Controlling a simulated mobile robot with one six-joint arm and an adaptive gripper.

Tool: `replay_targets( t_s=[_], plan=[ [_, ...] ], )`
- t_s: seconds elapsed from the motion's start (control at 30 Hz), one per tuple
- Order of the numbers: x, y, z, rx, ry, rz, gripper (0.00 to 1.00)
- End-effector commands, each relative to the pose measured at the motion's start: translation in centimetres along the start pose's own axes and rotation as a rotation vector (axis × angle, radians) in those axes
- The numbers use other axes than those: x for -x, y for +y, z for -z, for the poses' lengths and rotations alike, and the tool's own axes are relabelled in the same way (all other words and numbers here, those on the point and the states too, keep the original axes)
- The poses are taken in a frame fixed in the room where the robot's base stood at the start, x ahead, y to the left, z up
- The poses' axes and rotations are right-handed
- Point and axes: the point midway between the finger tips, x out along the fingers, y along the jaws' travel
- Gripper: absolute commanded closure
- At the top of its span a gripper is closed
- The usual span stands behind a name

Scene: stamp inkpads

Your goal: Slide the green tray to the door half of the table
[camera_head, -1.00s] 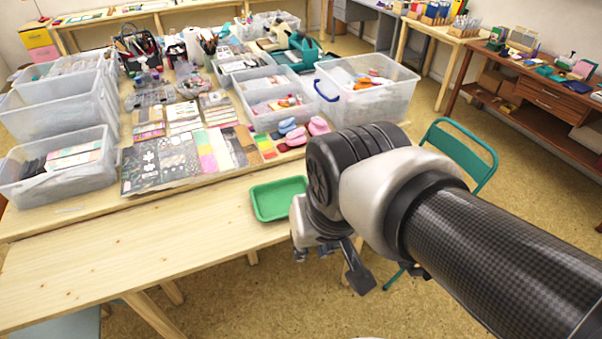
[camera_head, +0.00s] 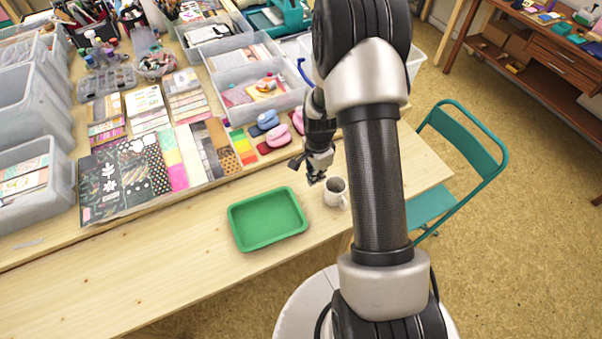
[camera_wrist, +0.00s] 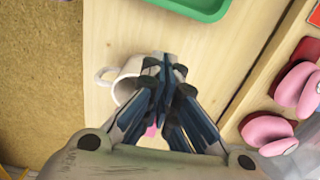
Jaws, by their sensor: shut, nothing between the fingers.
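The green tray (camera_head: 267,219) lies flat and empty on the bare front part of the wooden table (camera_head: 150,272). Its edge also shows at the top of the wrist view (camera_wrist: 190,6). My gripper (camera_head: 314,181) is to the right of the tray, above the table, apart from it. In the wrist view my gripper's fingers (camera_wrist: 168,65) are together with nothing between them. A white mug (camera_head: 336,192) stands right of the tray, close to my gripper. In the wrist view the fingers partly hide the mug (camera_wrist: 124,82).
Pink staplers or punches (camera_wrist: 268,132) lie close to my gripper. Patterned paper sheets (camera_head: 125,175) and clear plastic bins (camera_head: 258,92) fill the back of the table. A teal chair (camera_head: 462,150) stands at the right edge. The table front left of the tray is clear.

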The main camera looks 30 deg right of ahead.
Motion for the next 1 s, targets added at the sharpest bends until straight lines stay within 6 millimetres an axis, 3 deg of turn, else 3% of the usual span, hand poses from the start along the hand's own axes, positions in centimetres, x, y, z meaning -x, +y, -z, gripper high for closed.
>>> replay_targets(
  t_s=[0.27, 0.67, 0.8, 1.0],
  plan=[
    [-3.1, 0.2, 0.2, -0.03, -0.003, -0.009, 1.0],
    [-11.6, 0.3, 0.1, -0.028, -0.004, -0.01, 1.0],
    [-11.1, 0.1, -2.2, -0.023, -0.002, -0.007, 1.0],
    [-11.0, 0.1, -3.6, -0.027, -0.002, -0.008, 1.0]
  ],
)
